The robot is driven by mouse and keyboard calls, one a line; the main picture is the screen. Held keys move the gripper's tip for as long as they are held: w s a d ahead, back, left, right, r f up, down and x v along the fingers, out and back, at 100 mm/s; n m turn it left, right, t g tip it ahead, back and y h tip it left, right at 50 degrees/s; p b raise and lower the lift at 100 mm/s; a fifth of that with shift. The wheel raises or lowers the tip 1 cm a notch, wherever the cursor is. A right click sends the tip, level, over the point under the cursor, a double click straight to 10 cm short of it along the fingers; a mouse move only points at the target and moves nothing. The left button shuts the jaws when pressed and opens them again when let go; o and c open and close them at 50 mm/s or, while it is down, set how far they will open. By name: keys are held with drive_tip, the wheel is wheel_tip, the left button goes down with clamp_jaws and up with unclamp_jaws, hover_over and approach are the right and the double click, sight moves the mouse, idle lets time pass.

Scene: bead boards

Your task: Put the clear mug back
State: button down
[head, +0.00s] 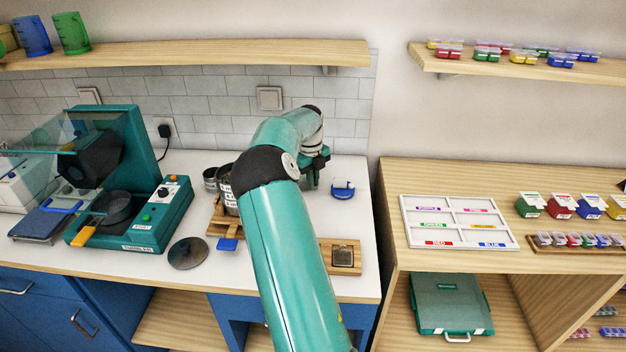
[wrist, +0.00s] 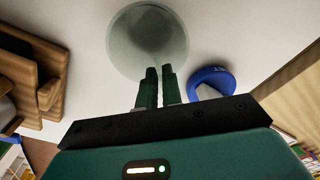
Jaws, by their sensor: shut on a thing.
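The clear mug (wrist: 147,38) shows in the wrist view as a round, see-through grey shape just beyond my fingertips. My gripper (wrist: 158,76) is shut on it, with the two dark green fingers close together at its near side. In the head view my gripper (head: 317,160) is over the back right of the white counter. My arm hides most of the mug there, and I cannot tell whether it touches the counter. A green mug (head: 72,34) and a blue mug (head: 33,37) stand on the left wall shelf (head: 220,54).
A blue and white round item (head: 343,188) stands just right of my gripper; the wrist view shows it too (wrist: 212,84). Dark metal cups (head: 211,178), a wooden stand and a teal machine (head: 130,190) are to the left. The wall shelf is bare right of the green mug.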

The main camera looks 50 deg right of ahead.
drive_tip(key=c, duration=2)
unclamp_jaws()
drive_tip(key=shift+f, duration=0.15)
drive_tip(key=o, duration=0.4)
drive_tip(key=shift+o, duration=0.2)
wheel_tip(320, 180, up, 8)
drive_tip(key=shift+w+a, duration=0.2)
